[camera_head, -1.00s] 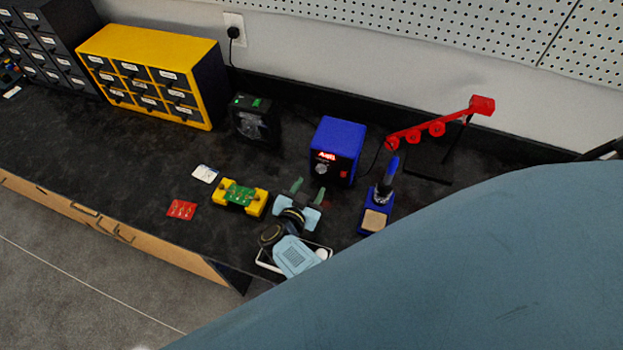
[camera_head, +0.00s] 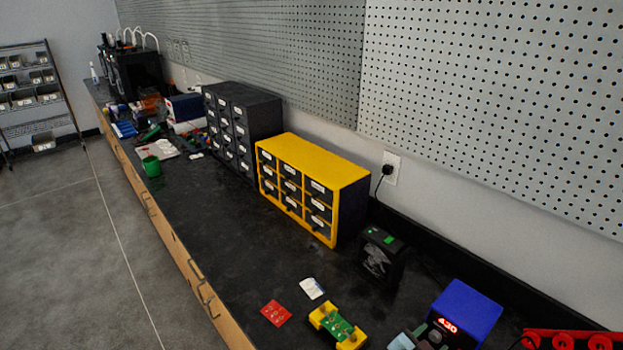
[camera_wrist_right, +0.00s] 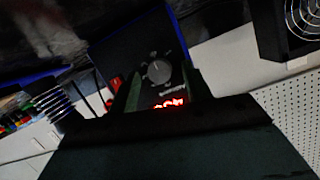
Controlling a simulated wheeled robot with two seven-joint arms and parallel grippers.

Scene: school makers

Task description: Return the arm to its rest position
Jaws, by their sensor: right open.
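My right gripper (camera_head: 418,338) shows only in part at the bottom edge of the head view, with light-blue and dark parts just left of the blue soldering station (camera_head: 465,312). In the right wrist view, the two dark green fingers of my right gripper (camera_wrist_right: 166,92) stand apart, with nothing held between them. The station's knob (camera_wrist_right: 157,72) and red lit display show behind the gap between the fingers. Most of my right arm is out of the head view. My left gripper is in neither view.
A yellow holder with a green board (camera_head: 338,327), a red board (camera_head: 276,313), a white card (camera_head: 312,288) and a black fan (camera_head: 381,257) are near the gripper. A yellow drawer cabinet (camera_head: 318,168) stands behind. The bench (camera_head: 225,235) is clear to the left.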

